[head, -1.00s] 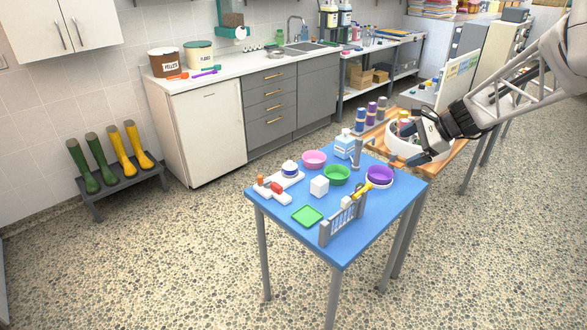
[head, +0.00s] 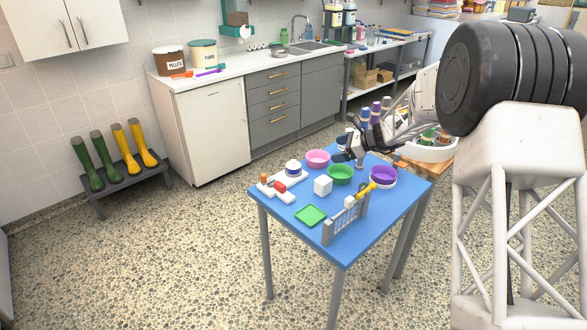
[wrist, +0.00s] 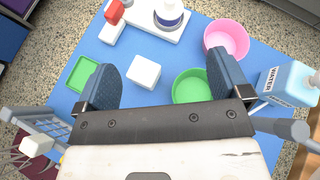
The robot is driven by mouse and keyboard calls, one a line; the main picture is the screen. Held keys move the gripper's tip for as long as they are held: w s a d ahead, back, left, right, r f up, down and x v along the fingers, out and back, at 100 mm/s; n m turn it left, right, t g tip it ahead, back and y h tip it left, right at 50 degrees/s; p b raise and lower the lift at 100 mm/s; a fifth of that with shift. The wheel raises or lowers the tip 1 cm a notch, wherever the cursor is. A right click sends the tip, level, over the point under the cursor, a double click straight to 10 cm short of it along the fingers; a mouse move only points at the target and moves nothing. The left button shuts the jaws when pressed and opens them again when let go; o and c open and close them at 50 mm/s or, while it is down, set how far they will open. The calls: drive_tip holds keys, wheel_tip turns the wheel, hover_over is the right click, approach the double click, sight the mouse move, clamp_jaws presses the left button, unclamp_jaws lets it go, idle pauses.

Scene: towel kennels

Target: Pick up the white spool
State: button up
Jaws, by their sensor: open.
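I cannot clearly make out a white spool. A small round white piece with a dark blue band (head: 293,168) stands on the white tray (head: 270,189) at the table's back left; it also shows at the top of the wrist view (wrist: 170,13). A plain white block (head: 323,186) stands mid-table and shows in the wrist view (wrist: 144,72) between my fingers, below them. My gripper (wrist: 165,68) is open and empty above the blue table (head: 287,215). In the head view my gripper (head: 356,156) is over the table's back edge.
A pink bowl (head: 317,158), green bowl (head: 340,174) and purple bowl (head: 383,175) stand nearby. A small gate (head: 345,218) and green tray (head: 311,215) are at the front. A water jug (wrist: 288,84) is close to my right finger. Coloured cylinders (head: 375,110) stand behind.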

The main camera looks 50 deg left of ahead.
drive_tip(key=m+y, duration=0.1)
drive_tip(key=m, duration=0.1)
approach(295, 161)
drive_tip(key=a+f, duration=0.2)
drive_tip(key=a, duration=0.1)
drive_tip(key=shift+d+r+g, duration=0.1)
drive_tip(key=shift+r+g, duration=0.05)
drive_tip(key=shift+g, duration=0.35)
drive_tip(key=shift+x, duration=1.3)
drive_tip(key=shift+s, duration=0.1)
drive_tip(key=shift+x, duration=2.55)
drive_tip(key=shift+s, duration=0.1)
drive_tip(key=c, duration=1)
drive_tip(key=shift+r, duration=0.1)
